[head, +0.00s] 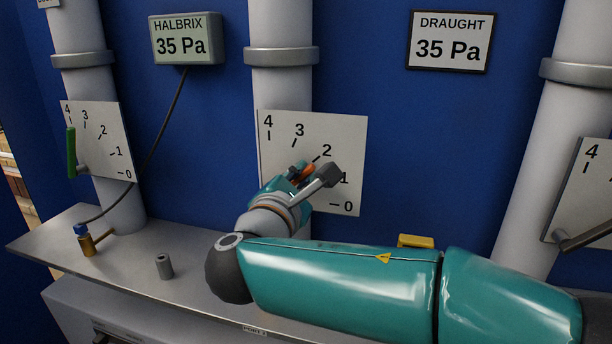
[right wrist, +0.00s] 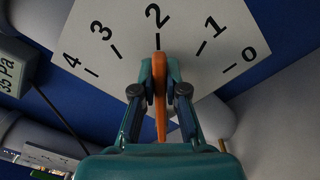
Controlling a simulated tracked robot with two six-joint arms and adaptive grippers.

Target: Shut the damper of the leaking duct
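The middle duct (head: 280,88) carries a white scale plate (head: 347,135) marked 4 to 0. Its orange damper lever (head: 307,172) is mostly hidden by my right gripper (head: 312,174). In the right wrist view, the lever (right wrist: 160,112) stands between both fingers (right wrist: 160,76), which are closed on it, and points at about 2. The left duct (head: 80,30) has a green lever (head: 71,152) standing upright near 4. The right duct (head: 530,165) has a dark grey lever (head: 585,238), cut off by the picture edge. My left gripper is not in view.
A HALBRIX gauge (head: 186,40) reads 35 Pa; its cable runs to a blue-capped brass fitting (head: 86,240) on the grey shelf (head: 40,240). A DRAUGHT sign (head: 450,42) reads 35 Pa. A grey cylinder (head: 164,266) stands on the shelf. A yellow object (head: 415,241) shows behind my right arm.

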